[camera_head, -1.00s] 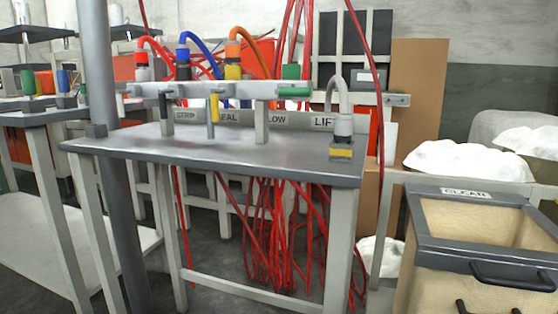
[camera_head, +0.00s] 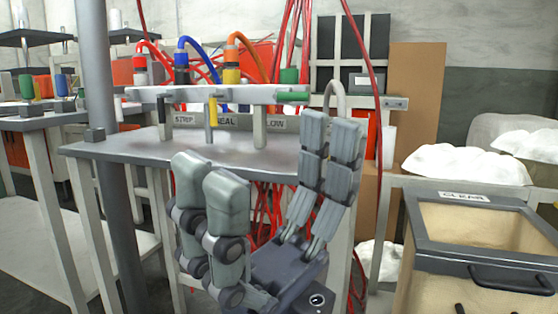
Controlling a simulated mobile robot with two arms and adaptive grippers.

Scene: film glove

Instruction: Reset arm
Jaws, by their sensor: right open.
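My right gripper (camera_head: 258,182) is in the lower middle of the head view, with its fingers pointing up and spread apart. It is open, and nothing shows between its fingers. My left gripper is not in view.
A white rack (camera_head: 180,97) on the table carries colored connectors with red, blue and orange hoses. Red cables hang below. A bin marked CLEAR (camera_head: 464,196) stands at the right, near white bags (camera_head: 465,163). A grey post (camera_head: 95,60) rises at the left.

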